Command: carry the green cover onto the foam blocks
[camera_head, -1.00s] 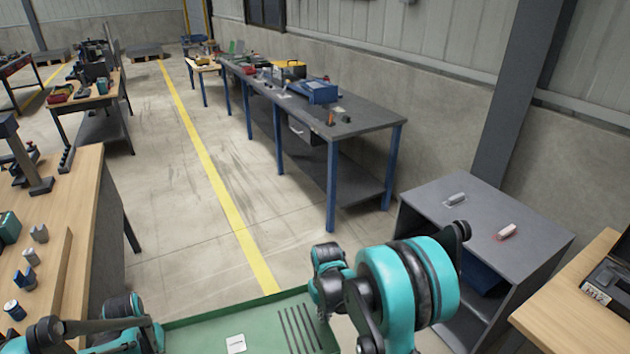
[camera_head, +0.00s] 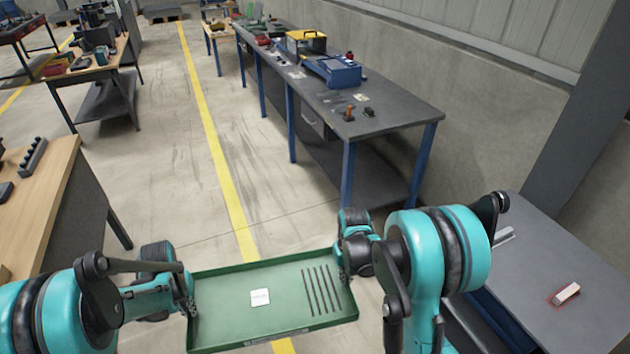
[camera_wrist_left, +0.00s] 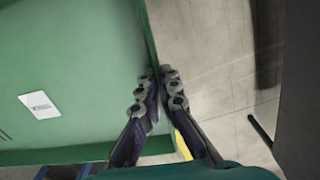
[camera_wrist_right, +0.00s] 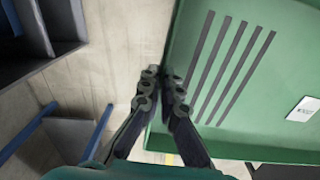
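The green cover (camera_head: 235,295) is a shallow tray-like panel with a raised rim, a white label and several dark slots. It hangs level between my two grippers above the floor in the head view. My left gripper (camera_head: 190,302) is shut on its left rim, which shows between the fingers in the left wrist view (camera_wrist_left: 160,75). My right gripper (camera_head: 343,270) is shut on its right rim, which also shows in the right wrist view (camera_wrist_right: 165,78). I cannot make out the foam blocks in any view.
A dark-topped bench with blue legs (camera_head: 395,120) stands ahead to the right, with a blue case (camera_head: 338,72) on it. A grey cabinet (camera_head: 530,290) is close at the right. A wooden table (camera_head: 40,215) is at the left. The floor between is clear.

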